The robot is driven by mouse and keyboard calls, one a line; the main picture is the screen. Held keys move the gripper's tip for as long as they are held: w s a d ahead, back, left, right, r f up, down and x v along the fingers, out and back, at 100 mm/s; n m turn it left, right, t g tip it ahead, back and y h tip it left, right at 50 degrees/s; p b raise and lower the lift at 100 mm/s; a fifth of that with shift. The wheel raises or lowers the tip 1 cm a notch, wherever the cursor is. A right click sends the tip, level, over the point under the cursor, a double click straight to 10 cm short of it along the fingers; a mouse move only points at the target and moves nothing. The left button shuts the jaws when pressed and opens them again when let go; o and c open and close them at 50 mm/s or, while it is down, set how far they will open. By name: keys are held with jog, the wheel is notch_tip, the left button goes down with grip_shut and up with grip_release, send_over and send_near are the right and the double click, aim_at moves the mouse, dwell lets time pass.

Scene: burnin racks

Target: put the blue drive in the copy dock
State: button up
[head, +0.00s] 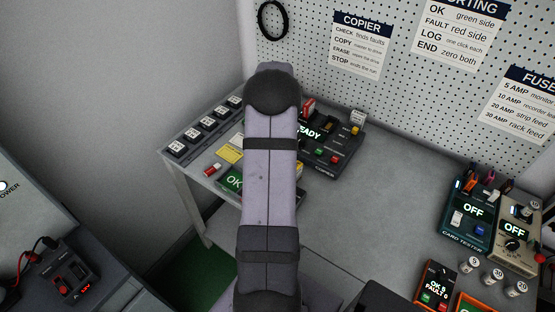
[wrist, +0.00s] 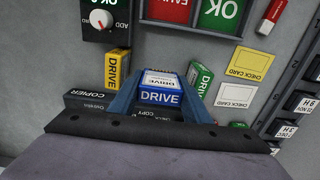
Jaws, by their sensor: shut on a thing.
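The blue drive (wrist: 162,97) is between the two blue fingers of my gripper (wrist: 160,100) in the wrist view, its "DRIVE" label facing the camera. The gripper is shut on it, over the copier (wrist: 88,98). The word "COPY" shows just below the drive, but the dock opening is hidden, so I cannot tell whether the drive touches it. A yellow drive (wrist: 117,72) is to the left and a green drive (wrist: 200,80) to the right. In the head view my arm covers the gripper and part of the copier (head: 335,145), whose display reads "READY".
Red and green trays (wrist: 219,15) and check cards (wrist: 236,95) lie nearby. Labelled blocks (head: 200,133) line the left edge. A card tester (head: 470,215) stands at right; the table between is clear.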

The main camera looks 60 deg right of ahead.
jog(key=shift+f+p, duration=0.6)
jog(key=shift+f, duration=1.25)
jog(key=shift+f, duration=0.2)
jog(key=o, duration=0.8)
jog(key=shift+r, duration=0.15)
notch_tip(320, 180, up, 12)
jog(key=b, duration=0.4)
jog(key=shift+r, duration=0.1)
jog(key=shift+a, duration=0.1)
